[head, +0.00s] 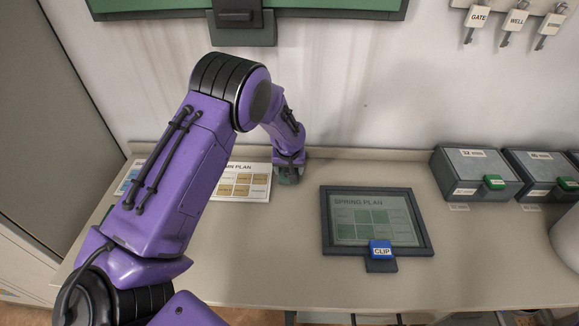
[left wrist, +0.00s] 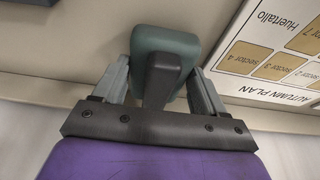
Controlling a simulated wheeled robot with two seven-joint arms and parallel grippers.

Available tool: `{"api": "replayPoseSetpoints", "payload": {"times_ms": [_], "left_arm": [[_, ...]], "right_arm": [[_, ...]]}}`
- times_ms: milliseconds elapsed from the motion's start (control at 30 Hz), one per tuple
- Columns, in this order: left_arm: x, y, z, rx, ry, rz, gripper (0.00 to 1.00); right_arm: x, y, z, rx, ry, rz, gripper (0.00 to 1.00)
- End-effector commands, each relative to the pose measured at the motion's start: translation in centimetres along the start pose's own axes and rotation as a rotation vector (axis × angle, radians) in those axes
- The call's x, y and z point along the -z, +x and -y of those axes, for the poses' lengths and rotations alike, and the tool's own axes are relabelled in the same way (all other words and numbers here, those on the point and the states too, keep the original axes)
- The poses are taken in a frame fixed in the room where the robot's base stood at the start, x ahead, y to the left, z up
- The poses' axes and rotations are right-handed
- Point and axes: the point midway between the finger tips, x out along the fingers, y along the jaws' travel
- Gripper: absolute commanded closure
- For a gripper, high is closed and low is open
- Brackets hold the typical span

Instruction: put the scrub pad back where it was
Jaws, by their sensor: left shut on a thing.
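The scrub pad (left wrist: 165,42) is a grey-green block with a dark handle (left wrist: 160,78), seen in the left wrist view. My left gripper (left wrist: 158,88) is shut on it, with a finger on each side. In the head view the left gripper (head: 289,164) points down at the back of the bench, just right of the autumn plan board (head: 240,182). A small part of the pad (head: 289,178) shows beneath it. I cannot tell whether the pad touches the bench. My right gripper is not in view.
A dark-framed spring plan board (head: 328,222) with a blue clip (head: 381,250) lies right of the gripper. Grey boxes (head: 470,168) with green tags stand at the back right. Labelled keys (head: 515,20) hang on the wall. The bench (head: 270,265) is clear in front.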

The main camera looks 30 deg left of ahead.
Motion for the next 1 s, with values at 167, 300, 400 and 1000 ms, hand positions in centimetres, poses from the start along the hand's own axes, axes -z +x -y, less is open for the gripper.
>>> {"api": "replayPoseSetpoints", "payload": {"times_ms": [167,300,400,1000], "left_arm": [[-0.1,0.1,-0.1,0.000,0.001,0.000,0.25],[-0.1,0.1,-0.1,-0.001,0.001,0.000,0.03],[-0.1,0.0,-0.1,0.000,0.001,0.001,0.03],[0.0,-9.9,-0.1,-0.001,0.001,-0.002,0.03]], "right_arm": [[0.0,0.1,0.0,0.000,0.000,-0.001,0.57],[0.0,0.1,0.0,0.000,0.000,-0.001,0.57],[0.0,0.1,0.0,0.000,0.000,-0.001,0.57],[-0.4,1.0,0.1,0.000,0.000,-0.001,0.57]]}}
